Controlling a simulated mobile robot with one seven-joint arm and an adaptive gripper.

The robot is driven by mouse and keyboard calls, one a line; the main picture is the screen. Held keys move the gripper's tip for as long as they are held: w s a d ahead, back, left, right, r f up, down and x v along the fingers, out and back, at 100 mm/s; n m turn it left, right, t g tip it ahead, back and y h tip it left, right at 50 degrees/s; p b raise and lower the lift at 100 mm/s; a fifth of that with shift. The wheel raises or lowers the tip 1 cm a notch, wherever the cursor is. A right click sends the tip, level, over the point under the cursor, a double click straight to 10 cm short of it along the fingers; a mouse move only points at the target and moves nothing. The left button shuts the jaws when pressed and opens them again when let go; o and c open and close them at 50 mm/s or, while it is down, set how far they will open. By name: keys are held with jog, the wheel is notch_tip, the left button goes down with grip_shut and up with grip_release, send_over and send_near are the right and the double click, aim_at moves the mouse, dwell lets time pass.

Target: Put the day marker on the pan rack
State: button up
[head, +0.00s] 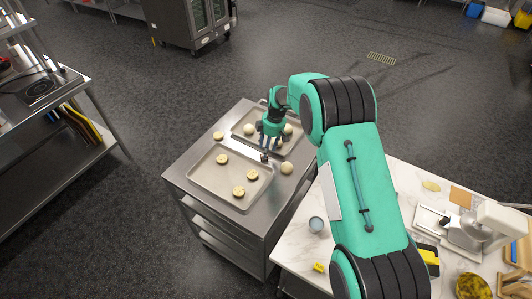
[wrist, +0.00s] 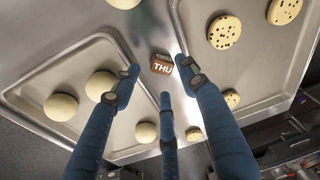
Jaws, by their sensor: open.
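The day marker (wrist: 162,65) is a small brown block with "THU" in white letters. It appears to rest on the bare metal strip between two trays, on top of the pan rack (head: 182,172). In the head view the marker (head: 264,157) is a small dark block just below my fingertips. My gripper (head: 270,142) points down over the rack. In the wrist view its blue fingers (wrist: 160,76) are spread open around the marker, with no clear contact.
One tray (head: 207,194) holds chip cookies and the other tray (head: 240,134) holds pale dough balls. A loose dough ball (head: 287,168) is at the rack's right side. A marble counter (head: 292,254) with a cup (head: 316,224) stands at right. Open floor surrounds the rack's left.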

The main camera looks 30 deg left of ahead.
notch_tip(320, 180, up, 8)
jog(key=d, duration=0.1)
jog(key=shift+w+b, duration=0.3)
jog(key=shift+b, duration=0.1)
jog(key=shift+f, duration=0.1)
dwell(0.4)
jog(key=shift+d, duration=0.1)
